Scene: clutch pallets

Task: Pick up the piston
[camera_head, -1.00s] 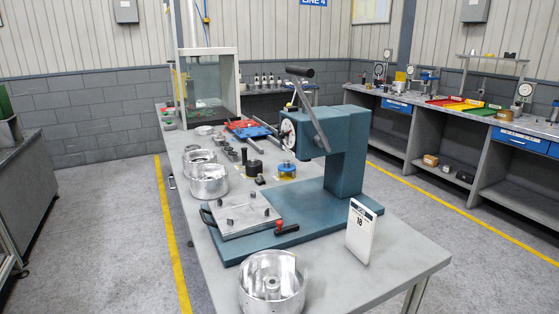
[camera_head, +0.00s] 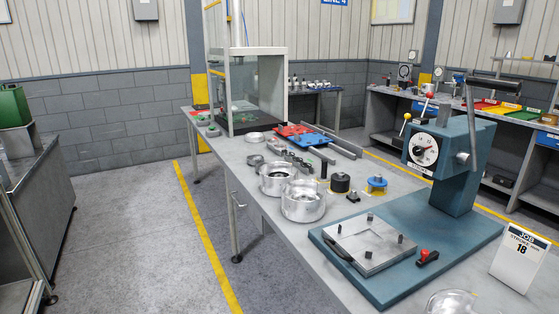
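I cannot tell for certain which part is the piston. Round silver metal parts stand on the long grey workbench (camera_head: 262,208): a deep drum (camera_head: 303,203), a second drum (camera_head: 277,180) behind it, and a small flat ring (camera_head: 255,137) farther back. Another silver round part (camera_head: 452,303) is cut off by the bottom edge. A black round part (camera_head: 340,182) and a blue and yellow part (camera_head: 376,184) lie right of the drums. Neither of my grippers is in view.
A teal press (camera_head: 462,165) on a base with a metal plate (camera_head: 370,245) fills the bench's right side. A white job card (camera_head: 519,257) stands beside it. A clear-walled enclosure (camera_head: 257,92) stands at the far end. The floor left of the bench is clear.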

